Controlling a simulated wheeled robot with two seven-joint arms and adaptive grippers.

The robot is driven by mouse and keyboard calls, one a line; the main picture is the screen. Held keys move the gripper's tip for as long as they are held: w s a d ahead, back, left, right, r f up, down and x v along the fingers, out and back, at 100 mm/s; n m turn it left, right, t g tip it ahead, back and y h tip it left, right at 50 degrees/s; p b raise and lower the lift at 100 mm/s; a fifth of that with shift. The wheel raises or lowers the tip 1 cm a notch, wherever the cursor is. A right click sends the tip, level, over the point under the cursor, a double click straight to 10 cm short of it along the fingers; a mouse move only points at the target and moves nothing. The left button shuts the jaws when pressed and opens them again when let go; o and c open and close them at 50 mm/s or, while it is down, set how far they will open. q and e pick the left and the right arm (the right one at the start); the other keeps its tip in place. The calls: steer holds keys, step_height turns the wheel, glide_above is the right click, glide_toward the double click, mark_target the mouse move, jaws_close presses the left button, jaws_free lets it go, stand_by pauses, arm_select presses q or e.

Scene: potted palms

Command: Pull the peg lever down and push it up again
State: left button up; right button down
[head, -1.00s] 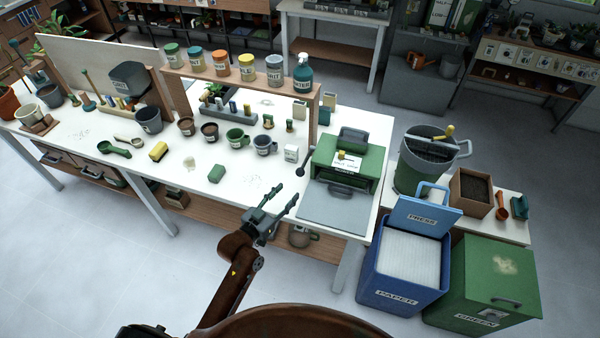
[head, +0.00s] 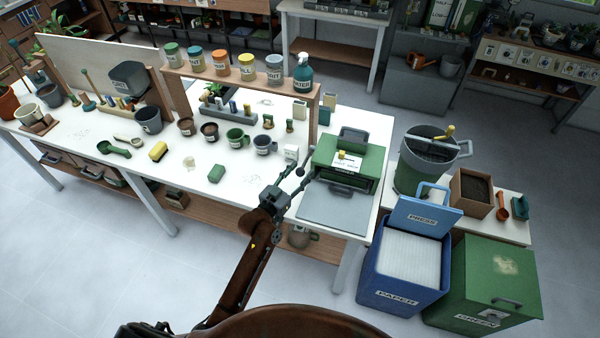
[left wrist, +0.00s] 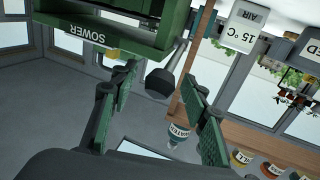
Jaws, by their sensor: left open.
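The green box labelled SOWER (head: 352,158) stands at the right end of the white table. My right gripper is not in view.
A grey plate (head: 334,207) lies in front of the sower. A wooden shelf (head: 240,84) with jars and a spray bottle (head: 302,73) is behind.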

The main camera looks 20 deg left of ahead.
arm_select(q)
jaws_close()
stand_by(0.4)
